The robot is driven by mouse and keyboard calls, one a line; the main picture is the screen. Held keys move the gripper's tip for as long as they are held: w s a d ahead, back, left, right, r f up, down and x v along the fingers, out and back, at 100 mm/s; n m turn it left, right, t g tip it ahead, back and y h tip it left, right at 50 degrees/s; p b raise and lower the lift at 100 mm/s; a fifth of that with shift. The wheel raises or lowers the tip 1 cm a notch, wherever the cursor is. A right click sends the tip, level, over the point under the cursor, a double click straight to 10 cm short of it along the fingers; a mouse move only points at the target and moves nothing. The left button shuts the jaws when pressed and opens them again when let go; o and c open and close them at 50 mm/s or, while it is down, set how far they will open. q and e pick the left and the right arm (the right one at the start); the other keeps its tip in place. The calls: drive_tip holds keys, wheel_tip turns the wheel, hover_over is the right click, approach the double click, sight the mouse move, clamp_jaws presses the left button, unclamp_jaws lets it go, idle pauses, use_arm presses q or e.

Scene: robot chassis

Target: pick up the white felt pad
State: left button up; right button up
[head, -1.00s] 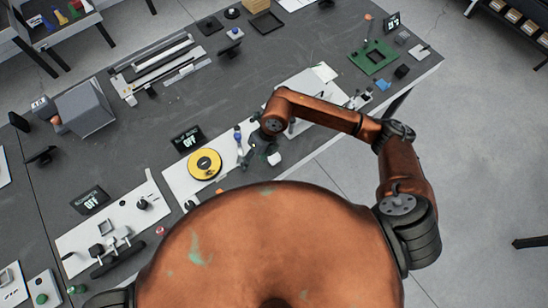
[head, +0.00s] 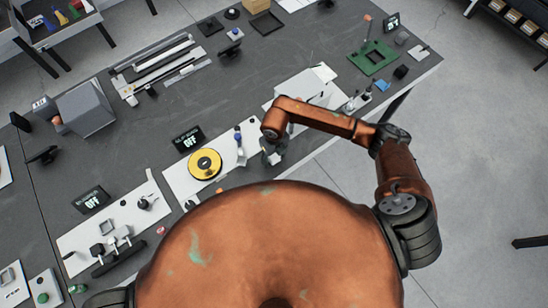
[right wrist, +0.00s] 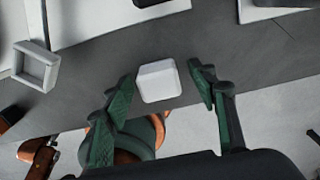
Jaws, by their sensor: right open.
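The white felt pad (right wrist: 159,81) is a small pale block with rounded corners. In the right wrist view it lies near the dark table's edge, between the two green-padded fingers. My right gripper (right wrist: 162,79) is open, with one finger on each side of the pad and a gap visible at least on the right. In the head view the pad (head: 275,159) is a small white spot, partly hidden by my right gripper (head: 271,150) above it. I cannot tell how high the fingertips are above the table. My left gripper is not in view.
A yellow disc (head: 205,163) sits on a white board to the left, with a blue-topped bottle (head: 238,138) close by. A grey square frame (right wrist: 36,66) lies left of the pad in the wrist view. The table edge is close to the pad, with floor beyond.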

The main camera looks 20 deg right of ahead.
drive_tip(key=c, duration=1.2)
drive_tip(key=shift+r, duration=0.15)
drive_tip(key=shift+c, duration=0.2)
drive_tip(key=shift+r, duration=0.55)
drive_tip(key=s+d+r, duration=0.1)
drive_tip(key=s+r, duration=1)
drive_tip(key=s, duration=0.3)
drive_tip(key=shift+d+r+b, duration=0.25)
drive_tip(key=shift+r+b, duration=0.05)
drive_tip(key=shift+r, duration=0.05)
drive_tip(key=o, duration=0.6)
drive_tip(key=shift+c, duration=0.2)
drive_tip(key=c, duration=0.4)
